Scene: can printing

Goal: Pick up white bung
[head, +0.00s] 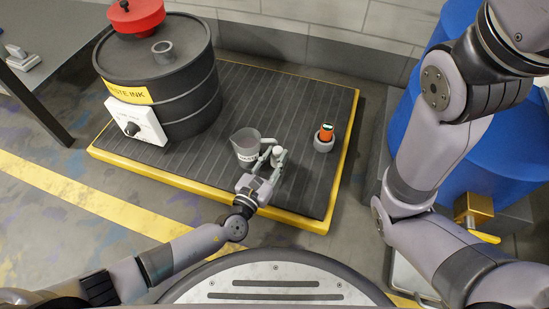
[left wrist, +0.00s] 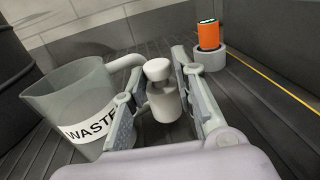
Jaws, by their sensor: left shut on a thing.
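The white bung (left wrist: 165,103) has a round knob on top and sits upright between the fingers of my left gripper (left wrist: 160,92). In the head view the bung (head: 277,151) shows small and pale at the tip of my left gripper (head: 268,160), which is shut on it above the black ribbed platform. Whether its base touches the platform I cannot tell. My right arm crosses the right side of the head view, but its gripper is out of the picture.
A grey jug (head: 245,148) marked WASTE stands close left of my left gripper. An orange item (head: 326,133) stands in a grey round holder (head: 323,146) to the right. A black waste-ink drum (head: 175,90) with a red funnel (head: 136,16) stands behind. The platform's far right (head: 315,95) is clear.

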